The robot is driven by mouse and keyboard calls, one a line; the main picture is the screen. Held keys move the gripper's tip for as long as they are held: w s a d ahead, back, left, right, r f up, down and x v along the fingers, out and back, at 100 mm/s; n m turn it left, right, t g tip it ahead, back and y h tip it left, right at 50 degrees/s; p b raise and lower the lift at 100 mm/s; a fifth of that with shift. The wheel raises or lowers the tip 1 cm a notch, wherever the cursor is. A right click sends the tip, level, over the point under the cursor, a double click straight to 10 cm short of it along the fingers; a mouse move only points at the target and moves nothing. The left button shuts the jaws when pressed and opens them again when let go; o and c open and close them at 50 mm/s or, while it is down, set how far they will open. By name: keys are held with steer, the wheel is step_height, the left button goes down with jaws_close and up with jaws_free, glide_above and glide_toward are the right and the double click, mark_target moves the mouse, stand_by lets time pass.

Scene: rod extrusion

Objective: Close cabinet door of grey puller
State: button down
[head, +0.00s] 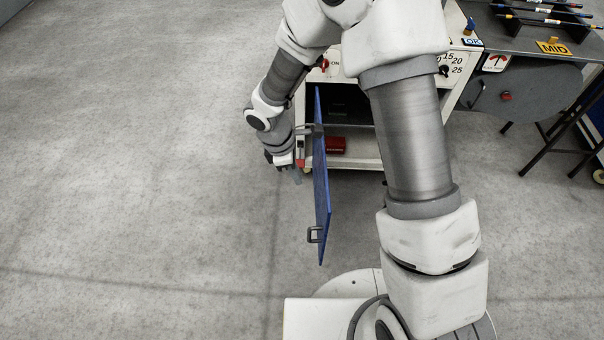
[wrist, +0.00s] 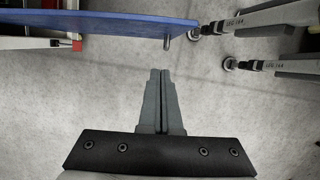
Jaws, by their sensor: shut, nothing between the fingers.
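The blue cabinet door (head: 321,190) stands wide open, swung out from the white and grey cabinet (head: 352,148), and is seen nearly edge-on in the head view. A grey handle (head: 315,235) sits near its free end. In the wrist view the blue door (wrist: 110,24) crosses the top left, with a small grey handle part (wrist: 167,41) at its right end. My gripper (head: 297,178) is left of the door, on its outer side, low over the floor. In the wrist view my gripper (wrist: 160,72) is shut and empty, its fingertips apart from the door.
A red box (head: 336,145) lies inside the open cabinet. The floor (head: 120,170) left of the door is clear. My base is close below the door's free end.

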steer(key=d+f+b, duration=0.2)
steer(key=d+f, duration=0.3)
steer(key=f, duration=0.2)
steer(key=shift+w+d, duration=0.15)
steer(key=shift+d, duration=0.25)
